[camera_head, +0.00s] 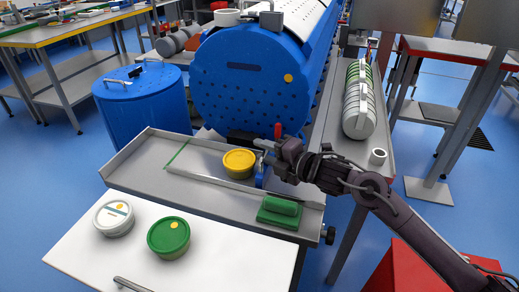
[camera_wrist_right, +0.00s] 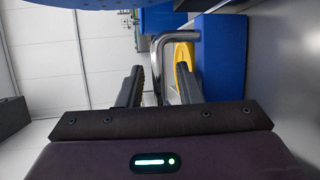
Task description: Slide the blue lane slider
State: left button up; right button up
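The blue lane slider (camera_head: 261,176) stands on the grey tray, mostly hidden behind my right gripper (camera_head: 268,152). In the right wrist view the slider is a blue block (camera_wrist_right: 222,60) with a bent metal handle (camera_wrist_right: 163,45). My right gripper (camera_wrist_right: 158,88) is open there, with the handle's bar between its two fingers and gaps showing beside it. A yellow tub (camera_head: 239,162) sits left of the slider, close to it; it also shows behind the handle in the wrist view (camera_wrist_right: 182,50). My left gripper is not in view.
The grey tray (camera_head: 150,165) has a raised rim and a green line. A green block (camera_head: 279,211) lies at its front right. White (camera_head: 114,219) and green (camera_head: 169,238) tubs stand on the white table (camera_head: 215,265). A large blue drum (camera_head: 245,85) rises behind.

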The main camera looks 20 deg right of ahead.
jog(key=shift+x, duration=0.9)
jog(key=shift+c, duration=0.4)
grip_shut()
